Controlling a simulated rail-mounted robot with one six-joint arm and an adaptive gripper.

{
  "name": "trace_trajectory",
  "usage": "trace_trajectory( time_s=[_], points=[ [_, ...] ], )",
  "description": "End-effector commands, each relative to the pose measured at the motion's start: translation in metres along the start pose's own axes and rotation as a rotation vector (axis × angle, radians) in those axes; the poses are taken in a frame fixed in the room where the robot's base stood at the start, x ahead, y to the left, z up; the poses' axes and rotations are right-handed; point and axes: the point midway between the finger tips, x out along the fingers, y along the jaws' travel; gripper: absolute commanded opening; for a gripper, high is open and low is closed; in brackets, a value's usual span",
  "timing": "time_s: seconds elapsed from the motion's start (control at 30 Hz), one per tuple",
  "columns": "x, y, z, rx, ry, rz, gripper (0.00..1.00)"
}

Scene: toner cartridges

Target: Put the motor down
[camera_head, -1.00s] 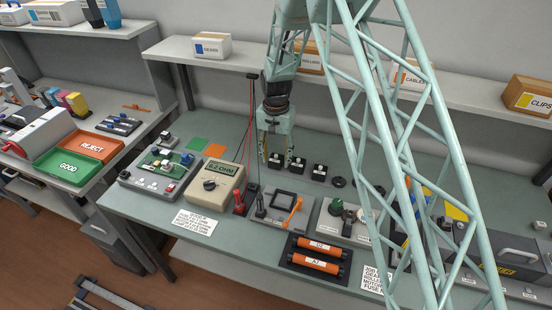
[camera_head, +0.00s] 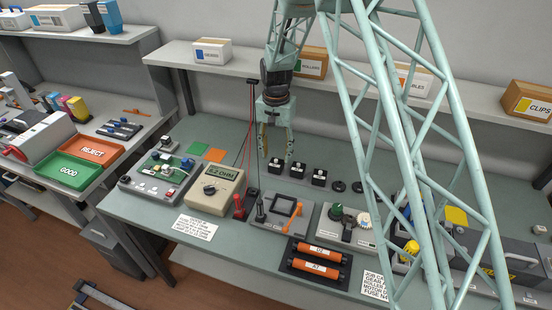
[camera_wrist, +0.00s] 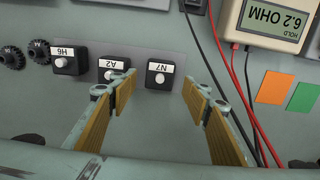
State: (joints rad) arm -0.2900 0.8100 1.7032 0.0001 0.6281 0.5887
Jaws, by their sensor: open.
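Several small black motors with white labels stand in a row on the bench. In the wrist view they are the H6 motor (camera_wrist: 67,60), the A2 motor (camera_wrist: 111,68) and the N7 motor (camera_wrist: 160,75). The N7 motor stands upright between the two fingertips in the picture, with space on both sides. In the head view it shows at the left end of the row (camera_head: 275,166). My gripper (camera_head: 276,156) is open and empty above that end. Its spread fingers with yellow-brown pads also show in the wrist view (camera_wrist: 157,85).
The multimeter (camera_head: 216,190) reads 6.2 OHM, and its red and black leads run up close to my gripper. A grey fixture with an orange lever (camera_head: 284,214) stands in front of the motors. Dark gears (camera_wrist: 12,57) lie beyond the H6 motor.

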Motion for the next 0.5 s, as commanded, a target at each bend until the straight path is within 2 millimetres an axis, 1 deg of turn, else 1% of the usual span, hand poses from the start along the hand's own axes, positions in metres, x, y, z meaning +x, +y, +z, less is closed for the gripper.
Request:
trace_trajectory(
  time_s=[0.03,0.1,0.2,0.5],
  points=[
    [-0.006,0.000,0.000,0.000,0.001,-0.001,0.44],
    [-0.012,0.000,0.000,0.000,0.001,0.000,0.44],
    [-0.018,0.000,0.000,0.000,0.000,0.000,0.44],
    [-0.023,0.000,0.000,0.000,0.000,0.000,0.44]
  ],
)
